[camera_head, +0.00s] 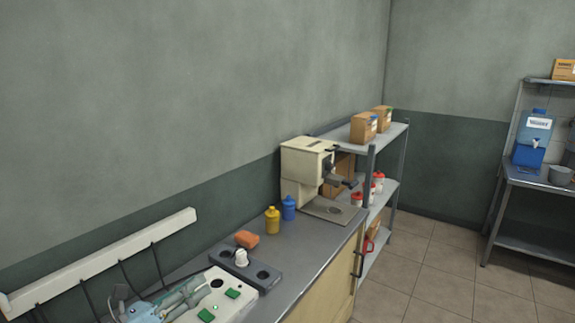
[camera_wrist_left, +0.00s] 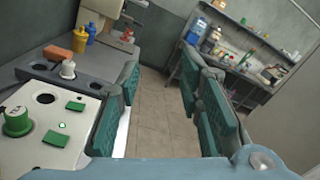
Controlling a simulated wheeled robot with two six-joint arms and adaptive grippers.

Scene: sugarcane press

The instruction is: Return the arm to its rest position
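My left gripper (camera_head: 185,297) shows at the lower left of the head view, low over the counter beside a white control panel (camera_head: 238,305). In the left wrist view its two teal-padded fingers (camera_wrist_left: 160,85) stand wide apart. Only floor and background show between them, and nothing is held. The panel, with green buttons (camera_wrist_left: 55,137) and a green knob (camera_wrist_left: 17,120), lies left of the fingers in that view. In the head view my left gripper covers part of the panel. My right gripper is in neither view.
A white rail (camera_head: 105,260) with hanging cables runs along the wall.

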